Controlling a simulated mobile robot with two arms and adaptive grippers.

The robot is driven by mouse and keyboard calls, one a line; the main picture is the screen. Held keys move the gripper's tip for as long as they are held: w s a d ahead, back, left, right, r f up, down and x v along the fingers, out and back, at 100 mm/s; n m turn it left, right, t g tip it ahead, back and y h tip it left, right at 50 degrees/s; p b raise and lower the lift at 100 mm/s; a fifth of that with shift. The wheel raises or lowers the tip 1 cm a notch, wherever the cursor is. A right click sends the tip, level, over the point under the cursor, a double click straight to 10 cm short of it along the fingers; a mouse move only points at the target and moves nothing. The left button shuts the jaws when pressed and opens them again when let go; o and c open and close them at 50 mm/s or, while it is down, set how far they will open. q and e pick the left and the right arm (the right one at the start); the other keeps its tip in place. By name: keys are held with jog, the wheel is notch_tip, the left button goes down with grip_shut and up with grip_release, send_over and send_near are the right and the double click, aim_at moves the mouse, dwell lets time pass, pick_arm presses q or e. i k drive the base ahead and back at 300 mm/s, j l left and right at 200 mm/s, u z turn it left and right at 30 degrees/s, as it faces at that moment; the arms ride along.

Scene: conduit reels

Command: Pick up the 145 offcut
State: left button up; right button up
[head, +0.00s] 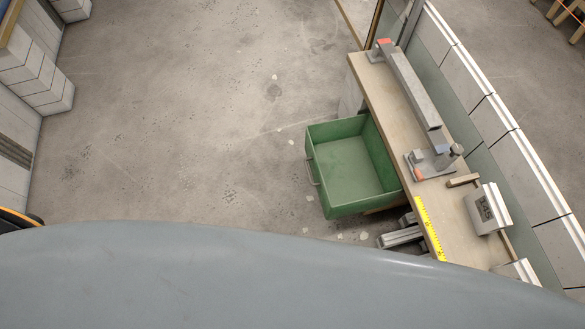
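A short pale grey block (496,207) stands on the right part of the wooden bench (455,225), near the wall. A dark mark on its left face seems to read 145. It sits beside a small wooden block (463,180) and just right of the yellow measuring strip (430,228). Another pale piece (520,271) shows lower down at the bench's end, partly hidden by my grey body.
A long grey bar on stands (410,88) runs along the bench. An empty green bin (343,160) is at the bench's left side. White blocks (38,78) stand at far left. The concrete floor (190,120) between is clear.

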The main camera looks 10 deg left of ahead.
aim_at(489, 214)
jog(key=z, duration=0.9)
jog(key=k+z, duration=0.15)
jog(key=z, duration=0.3)
jog(key=k+z, duration=0.1)
jog(key=z, duration=0.35)
jog(key=k+l+z, duration=0.1)
jog(key=z, duration=0.35)
